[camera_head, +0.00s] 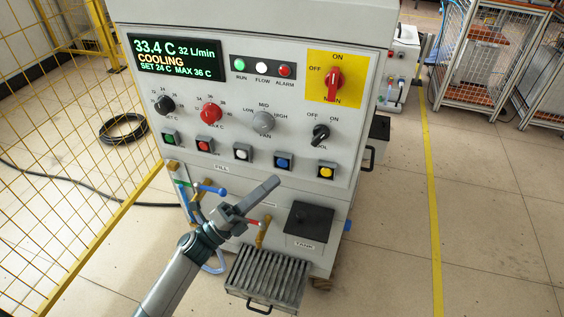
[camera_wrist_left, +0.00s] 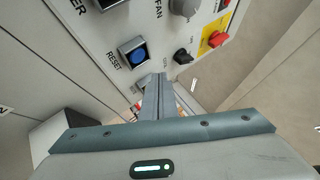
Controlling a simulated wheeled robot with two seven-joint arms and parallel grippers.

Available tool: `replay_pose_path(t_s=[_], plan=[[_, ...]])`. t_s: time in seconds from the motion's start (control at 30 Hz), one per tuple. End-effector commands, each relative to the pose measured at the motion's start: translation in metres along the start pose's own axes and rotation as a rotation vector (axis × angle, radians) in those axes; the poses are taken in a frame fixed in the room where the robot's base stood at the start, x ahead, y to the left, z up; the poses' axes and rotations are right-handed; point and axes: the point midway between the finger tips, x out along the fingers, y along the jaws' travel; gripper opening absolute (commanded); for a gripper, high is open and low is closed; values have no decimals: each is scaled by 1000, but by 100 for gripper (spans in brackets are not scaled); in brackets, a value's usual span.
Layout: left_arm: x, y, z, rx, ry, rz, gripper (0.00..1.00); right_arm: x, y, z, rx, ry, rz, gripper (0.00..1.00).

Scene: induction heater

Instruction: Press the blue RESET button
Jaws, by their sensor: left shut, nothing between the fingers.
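The blue RESET button (camera_head: 283,162) sits in a square dark frame on the grey machine panel, in the button row between a white and a yellow button. In the left wrist view the blue button (camera_wrist_left: 138,56) is up and left of my fingertips, with the label RESET beside it. My left gripper (camera_head: 272,184) is shut and empty, its fingertips below the blue button in the head view. In the left wrist view the shut fingers (camera_wrist_left: 158,84) point toward the panel; I see no contact with the button. My right gripper is not in view.
Green (camera_head: 170,138), red (camera_head: 204,145), white (camera_head: 242,152) and yellow (camera_head: 326,171) buttons share the row. Knobs and a red main switch (camera_head: 333,84) are above. A black tank lid (camera_head: 310,221) and a slatted grille (camera_head: 266,277) are below. A yellow mesh fence (camera_head: 70,190) stands left.

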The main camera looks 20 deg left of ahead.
Motion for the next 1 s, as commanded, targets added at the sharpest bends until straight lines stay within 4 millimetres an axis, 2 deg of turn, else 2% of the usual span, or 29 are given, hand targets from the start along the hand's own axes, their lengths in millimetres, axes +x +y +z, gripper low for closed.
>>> replay_pose_path(t_s=[0.2,1.0], plan=[[-11,-8,-8,-1,0,1,0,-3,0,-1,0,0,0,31],[-18,-12,-13,-1,-1,2,0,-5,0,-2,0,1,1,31]])
